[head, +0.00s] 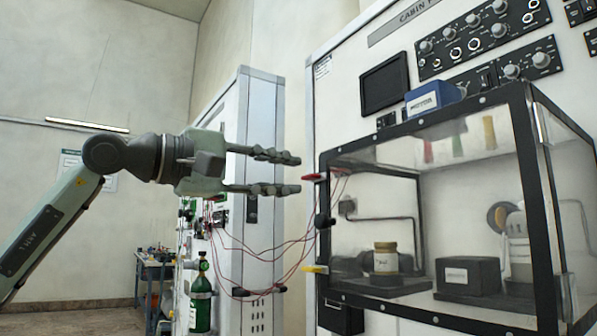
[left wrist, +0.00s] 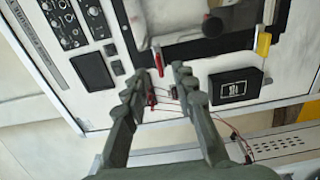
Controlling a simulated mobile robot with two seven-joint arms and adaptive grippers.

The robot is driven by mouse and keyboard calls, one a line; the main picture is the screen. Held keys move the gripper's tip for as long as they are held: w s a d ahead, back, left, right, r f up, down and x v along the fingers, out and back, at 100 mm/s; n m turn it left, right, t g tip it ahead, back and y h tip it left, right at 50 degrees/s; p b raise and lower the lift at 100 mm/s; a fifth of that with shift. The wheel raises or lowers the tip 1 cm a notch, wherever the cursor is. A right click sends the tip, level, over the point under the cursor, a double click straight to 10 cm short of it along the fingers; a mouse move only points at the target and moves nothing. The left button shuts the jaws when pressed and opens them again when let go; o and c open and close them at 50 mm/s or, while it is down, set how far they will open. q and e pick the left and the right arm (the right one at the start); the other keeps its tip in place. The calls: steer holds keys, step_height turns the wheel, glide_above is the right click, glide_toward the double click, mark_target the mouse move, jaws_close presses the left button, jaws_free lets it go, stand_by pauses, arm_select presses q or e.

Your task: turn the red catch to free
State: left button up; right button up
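The red catch (head: 315,177) sits on the left edge of the black-framed clear case (head: 425,143), high on that edge. It also shows in the left wrist view (left wrist: 158,62), as a narrow red bar just beyond my fingertips. My left gripper (head: 297,174) is open, with its two fingers apart, one above the other in the head view. Its tips point at the red catch and appear just short of it, with nothing between them; in the left wrist view the gap (left wrist: 160,84) lines up roughly with the catch. My right gripper is in neither view.
A yellow catch (head: 315,269) and a black knob (head: 323,221) sit lower on the same edge. Thin red wires (head: 270,255) hang below my gripper. A white cabinet (head: 262,150) stands behind it. A blue box (head: 432,98) rests on the case.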

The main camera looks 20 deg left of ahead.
mark_target(314, 177)
arm_select(q)
steer(key=shift+x, duration=1.4)
jaws_close()
